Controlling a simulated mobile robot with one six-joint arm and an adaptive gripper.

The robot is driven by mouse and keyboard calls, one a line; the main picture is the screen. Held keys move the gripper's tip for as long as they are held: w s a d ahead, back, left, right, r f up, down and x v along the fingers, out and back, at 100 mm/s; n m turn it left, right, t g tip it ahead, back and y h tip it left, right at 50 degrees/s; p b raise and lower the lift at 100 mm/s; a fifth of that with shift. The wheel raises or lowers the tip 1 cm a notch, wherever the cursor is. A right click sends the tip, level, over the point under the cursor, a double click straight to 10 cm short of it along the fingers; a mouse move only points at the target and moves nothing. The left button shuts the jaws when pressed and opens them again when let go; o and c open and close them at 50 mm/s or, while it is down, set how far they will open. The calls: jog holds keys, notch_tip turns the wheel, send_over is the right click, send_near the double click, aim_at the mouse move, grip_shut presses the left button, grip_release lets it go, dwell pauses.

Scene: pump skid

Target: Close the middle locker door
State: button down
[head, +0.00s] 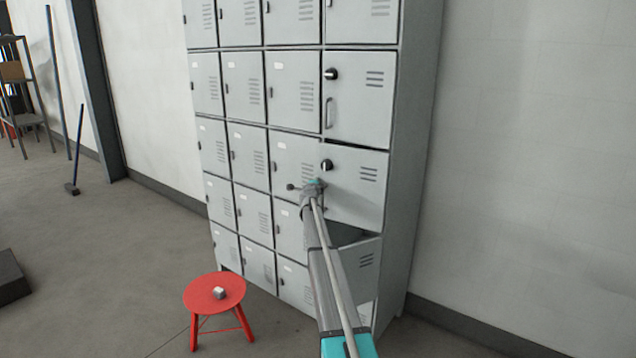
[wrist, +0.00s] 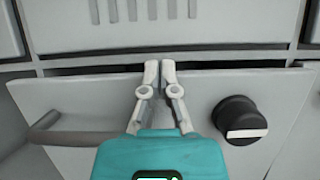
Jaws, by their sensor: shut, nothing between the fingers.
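The middle locker door (head: 358,198) is in the right column of the grey lockers and stands ajar, with a dark gap along its top. In the wrist view the door (wrist: 75,100) fills the lower part, with a dark gap along its free edge. Its black knob (wrist: 240,120) is on the right and its bar handle (wrist: 60,128) on the left. My gripper (wrist: 160,70) is shut and empty, its fingertips at that free edge between knob and handle. I cannot tell whether they touch it. In the head view my gripper (head: 316,185) is below the knob (head: 326,165).
The door above (head: 358,100) looks shut. The door below (head: 358,268) stands open with a dark inside, partly behind my arm. The floor (head: 110,250) to the left is mostly clear.

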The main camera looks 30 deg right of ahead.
jog(key=shift+s+d, duration=0.1)
jog(key=s+a, duration=0.6)
jog(key=a, duration=0.6)
jog(key=shift+s+a, duration=0.2)
jog(key=shift+s, duration=0.1)
dwell(0.3)
